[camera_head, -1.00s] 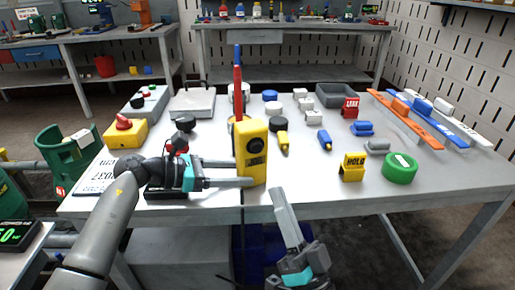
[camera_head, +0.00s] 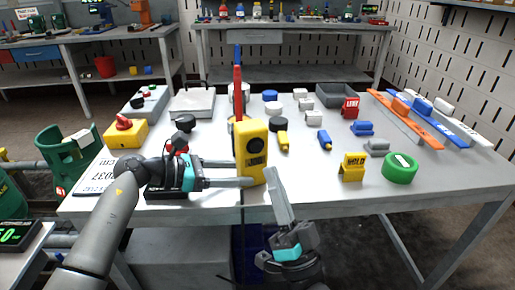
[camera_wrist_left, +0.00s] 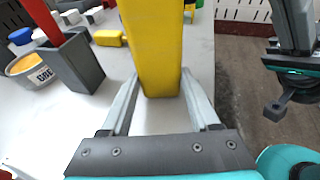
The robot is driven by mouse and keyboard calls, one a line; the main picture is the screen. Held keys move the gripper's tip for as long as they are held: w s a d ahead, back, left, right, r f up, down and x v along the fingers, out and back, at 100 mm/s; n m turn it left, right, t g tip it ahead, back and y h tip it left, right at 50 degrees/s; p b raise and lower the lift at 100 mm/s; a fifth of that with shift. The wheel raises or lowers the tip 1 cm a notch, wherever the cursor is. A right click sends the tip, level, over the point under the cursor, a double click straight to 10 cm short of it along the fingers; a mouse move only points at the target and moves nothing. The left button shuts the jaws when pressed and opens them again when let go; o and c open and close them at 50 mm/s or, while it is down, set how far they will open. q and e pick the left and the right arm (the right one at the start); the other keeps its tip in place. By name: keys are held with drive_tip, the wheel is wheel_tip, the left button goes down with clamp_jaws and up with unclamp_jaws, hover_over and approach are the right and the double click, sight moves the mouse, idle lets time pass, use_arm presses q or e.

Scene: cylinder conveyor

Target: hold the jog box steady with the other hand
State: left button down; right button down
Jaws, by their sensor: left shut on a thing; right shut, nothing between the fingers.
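The jog box (camera_head: 251,146) is a tall yellow box with a dark round knob and a dark label, upright near the front edge of the white table. My left gripper (camera_head: 243,172) reaches in from the left and is shut on its lower part. In the left wrist view the yellow body (camera_wrist_left: 153,45) sits between the two fingers. My right gripper (camera_head: 274,178) is shut and empty, fingers pointing up, just right of the jog box's lower end and in front of the table edge. Contact with the box cannot be made out. It also shows in the left wrist view (camera_wrist_left: 292,28).
A yellow HOLD sign (camera_head: 353,168) and a green tape roll (camera_head: 399,168) stand to the right. A grey holder with a red stick, seen in the left wrist view (camera_wrist_left: 73,62), stands behind the box. A yellow switch box (camera_head: 125,133) is at the left.

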sight(257, 148)
drive_tip(key=shift+w+a, duration=0.2)
drive_tip(key=shift+w, duration=0.5)
drive_tip(key=shift+w+a, duration=0.2)
drive_tip(key=shift+w, duration=0.55)
drive_tip(key=shift+w+a, duration=0.2)
drive_tip(key=shift+w, duration=0.5)
drive_tip(key=shift+w, duration=0.15)
drive_tip(key=shift+w+a, duration=0.15)
drive_tip(key=shift+w, duration=0.1)
drive_tip(key=shift+w+a, duration=0.1)
drive_tip(key=shift+w, duration=0.35)
idle(2.5)
idle(1.8)
drive_tip(key=shift+s+d, duration=0.25)
drive_tip(key=shift+s, duration=0.6)
